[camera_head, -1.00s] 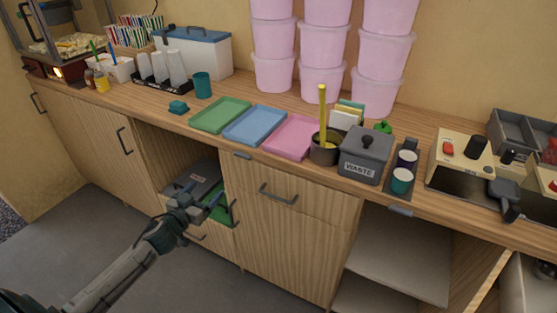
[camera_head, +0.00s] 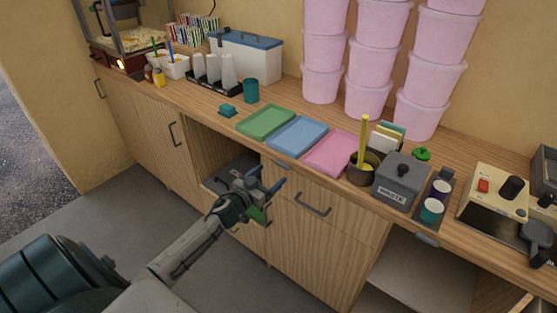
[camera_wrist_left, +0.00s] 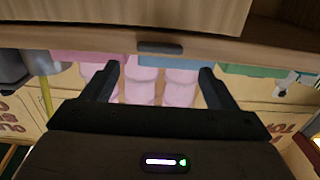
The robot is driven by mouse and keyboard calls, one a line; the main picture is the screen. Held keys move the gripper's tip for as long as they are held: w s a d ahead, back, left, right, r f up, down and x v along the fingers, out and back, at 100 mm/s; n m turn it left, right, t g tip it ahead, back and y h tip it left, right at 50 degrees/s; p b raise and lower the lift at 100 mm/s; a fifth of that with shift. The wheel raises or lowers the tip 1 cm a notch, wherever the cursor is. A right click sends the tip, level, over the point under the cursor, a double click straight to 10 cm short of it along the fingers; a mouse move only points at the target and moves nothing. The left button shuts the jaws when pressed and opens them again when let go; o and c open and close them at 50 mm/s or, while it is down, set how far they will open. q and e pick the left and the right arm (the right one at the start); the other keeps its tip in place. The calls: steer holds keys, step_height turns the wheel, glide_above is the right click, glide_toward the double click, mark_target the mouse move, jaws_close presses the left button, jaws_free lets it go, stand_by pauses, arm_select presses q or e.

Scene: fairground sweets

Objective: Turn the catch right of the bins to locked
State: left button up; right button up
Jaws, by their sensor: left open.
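A small grey catch (camera_head: 281,165) sits under the counter's front edge, right of the open bay. It lies flat along the edge, and I cannot read its locked or unlocked setting. It seems to be the grey bar (camera_wrist_left: 160,48) in the left wrist view, ahead of the fingers and apart from them. My left gripper (camera_head: 268,183) is open and empty, just below the catch in the head view. A grey bin top (camera_head: 230,174) and a green bin (camera_head: 258,214) show in the bay, partly hidden behind my gripper. My right gripper is out of view.
A second grey tab (camera_head: 427,239) sits under the edge farther right. A drawer handle (camera_head: 312,205) sticks out below the counter. Green (camera_head: 266,121), blue (camera_head: 321,131) and pink trays (camera_head: 312,163) and a waste pot (camera_head: 397,181) stand above. The floor in front is clear.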

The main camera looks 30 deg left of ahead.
mark_target(281, 166)
arm_select(q)
steer(key=w, duration=0.5)
steer(key=shift+w+d+p, duration=0.25)
steer(key=shift+w+p, duration=0.1)
steer(key=c, duration=1)
